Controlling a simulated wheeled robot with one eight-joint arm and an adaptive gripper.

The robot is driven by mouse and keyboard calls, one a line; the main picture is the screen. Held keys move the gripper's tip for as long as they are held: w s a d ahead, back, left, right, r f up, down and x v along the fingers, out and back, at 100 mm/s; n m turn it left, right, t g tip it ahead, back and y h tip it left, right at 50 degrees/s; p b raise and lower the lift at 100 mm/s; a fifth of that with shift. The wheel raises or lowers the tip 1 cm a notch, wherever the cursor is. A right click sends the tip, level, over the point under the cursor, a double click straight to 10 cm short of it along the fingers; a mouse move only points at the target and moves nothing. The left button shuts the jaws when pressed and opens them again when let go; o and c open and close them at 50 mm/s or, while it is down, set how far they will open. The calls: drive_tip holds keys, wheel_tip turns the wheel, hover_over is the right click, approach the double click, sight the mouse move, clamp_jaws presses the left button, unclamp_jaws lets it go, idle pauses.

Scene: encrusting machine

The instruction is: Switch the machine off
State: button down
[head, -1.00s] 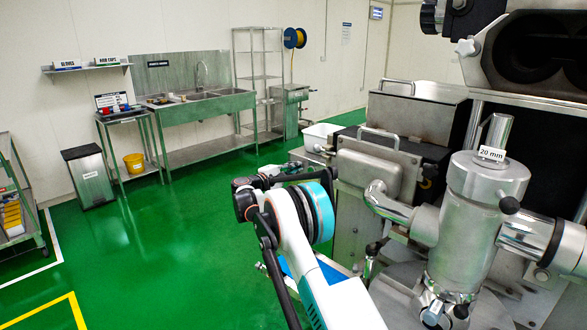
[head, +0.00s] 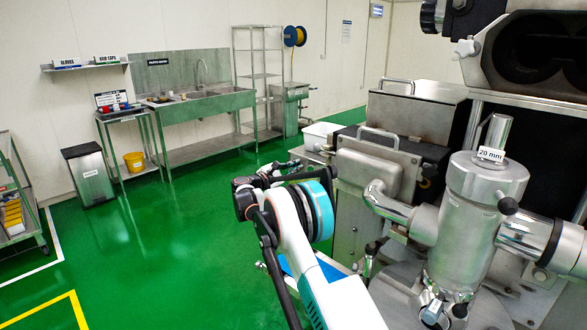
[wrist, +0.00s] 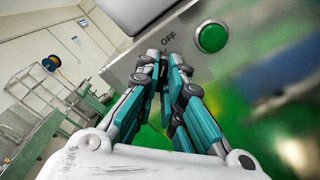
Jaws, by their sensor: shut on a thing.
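The steel machine (head: 375,170) stands at the right in the head view. In the wrist view its grey control panel (wrist: 135,68) carries an OFF label (wrist: 168,38) and a round green button (wrist: 211,37). My gripper (wrist: 163,62) is at the panel just below the OFF label, left of the green button. Its teal and dark fingers are closed together on a small part that the fingertips hide, seemingly the switch at the OFF label. In the head view my arm mostly hides the gripper and the panel front.
A steel cylinder unit (head: 485,195) with side pipes stands close to the right of my arm. A sink bench (head: 205,120), a grey bin (head: 88,175) and a yellow bucket (head: 134,161) are along the back wall. The green floor (head: 150,260) at left is clear.

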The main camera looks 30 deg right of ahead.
drive_tip(key=shift+f, duration=0.1)
drive_tip(key=c, duration=1.7)
unclamp_jaws()
drive_tip(key=shift+a, duration=0.1)
drive_tip(key=v, duration=1.2)
